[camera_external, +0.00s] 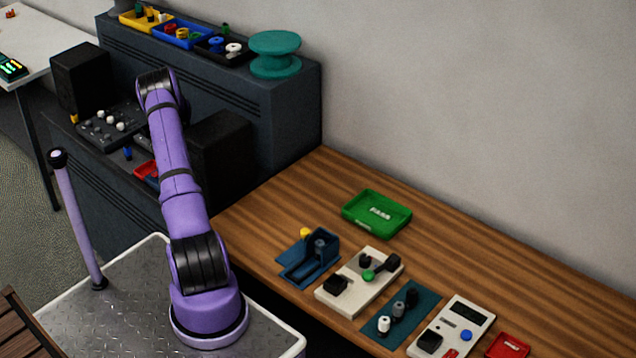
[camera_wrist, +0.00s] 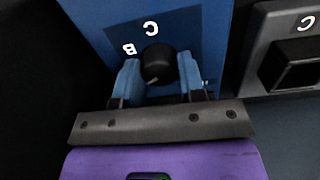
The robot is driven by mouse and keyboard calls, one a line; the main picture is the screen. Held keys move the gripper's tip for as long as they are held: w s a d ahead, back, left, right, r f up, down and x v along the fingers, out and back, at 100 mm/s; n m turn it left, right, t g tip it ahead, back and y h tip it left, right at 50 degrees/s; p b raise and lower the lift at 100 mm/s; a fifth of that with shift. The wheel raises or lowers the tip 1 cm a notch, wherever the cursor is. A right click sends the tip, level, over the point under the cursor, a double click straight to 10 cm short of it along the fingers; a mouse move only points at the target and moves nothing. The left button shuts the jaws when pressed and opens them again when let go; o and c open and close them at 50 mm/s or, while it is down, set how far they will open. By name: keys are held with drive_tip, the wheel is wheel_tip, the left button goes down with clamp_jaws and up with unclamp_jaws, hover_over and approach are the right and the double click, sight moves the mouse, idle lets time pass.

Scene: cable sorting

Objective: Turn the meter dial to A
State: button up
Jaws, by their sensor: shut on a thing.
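In the wrist view, a round black dial knob (camera_wrist: 157,53) stands on a blue panel (camera_wrist: 195,25). Upside-down white letters C and B are printed beside the knob, C beyond it and B to its upper left. No letter A is visible. A small pale mark shows at the knob's lower edge. My gripper (camera_wrist: 158,68) has one blue finger on each side of the knob and is shut on it. In the external view my gripper and the dial are hidden behind my raised purple arm.
A grey box with a dark recess and a letter C (camera_wrist: 290,60) stands close to the right of the panel. A green tray (camera_external: 348,212) and a beige switch board (camera_external: 335,300) lie on the wooden bench. Dark speaker boxes (camera_external: 80,78) stand near my arm.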

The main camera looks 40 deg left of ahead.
drive_tip(key=o, duration=0.9)
drive_tip(key=shift+r, duration=0.1)
drive_tip(key=r, duration=1)
drive_tip(key=shift+a+r, duration=0.25)
drive_tip(key=shift+r, duration=0.1)
